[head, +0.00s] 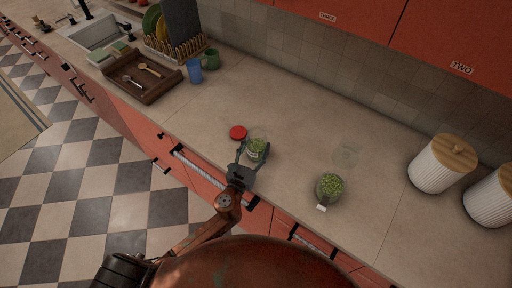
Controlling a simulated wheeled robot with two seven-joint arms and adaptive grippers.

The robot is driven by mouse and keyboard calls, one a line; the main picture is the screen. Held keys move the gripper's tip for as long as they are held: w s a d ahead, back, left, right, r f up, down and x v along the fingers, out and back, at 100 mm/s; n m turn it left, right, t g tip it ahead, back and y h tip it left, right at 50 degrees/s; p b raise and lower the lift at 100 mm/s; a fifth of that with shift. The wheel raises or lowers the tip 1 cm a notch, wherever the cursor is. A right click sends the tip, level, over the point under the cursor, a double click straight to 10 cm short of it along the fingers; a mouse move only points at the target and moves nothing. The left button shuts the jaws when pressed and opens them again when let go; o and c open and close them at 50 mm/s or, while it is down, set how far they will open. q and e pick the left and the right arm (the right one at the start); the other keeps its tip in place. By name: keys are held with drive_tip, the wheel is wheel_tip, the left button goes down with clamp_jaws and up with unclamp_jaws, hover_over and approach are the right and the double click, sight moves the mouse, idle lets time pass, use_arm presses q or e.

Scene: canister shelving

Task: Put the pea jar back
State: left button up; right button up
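My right gripper is not in view.
Two ribbed white canisters (440,168) with wooden lids stand far right. Red cabinets marked THREE and TWO (461,67) hang above. A blue cup (194,70), green mug (211,59) and wooden tray (141,92) are at left.

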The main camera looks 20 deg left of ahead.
use_arm(q)
drive_tip(key=shift+r, duration=0.15)
drive_tip(key=shift+f, duration=0.2)
drive_tip(key=o, duration=1.7)
drive_tip(key=shift+s+r, duration=0.1)
drive_tip(key=shift+s, duration=0.15)
drive_tip(key=s, duration=0.7)
drive_tip(key=s+a, duration=0.1)
drive_tip(key=s, duration=0.3)
drive_tip(key=shift+s+b, duration=0.3)
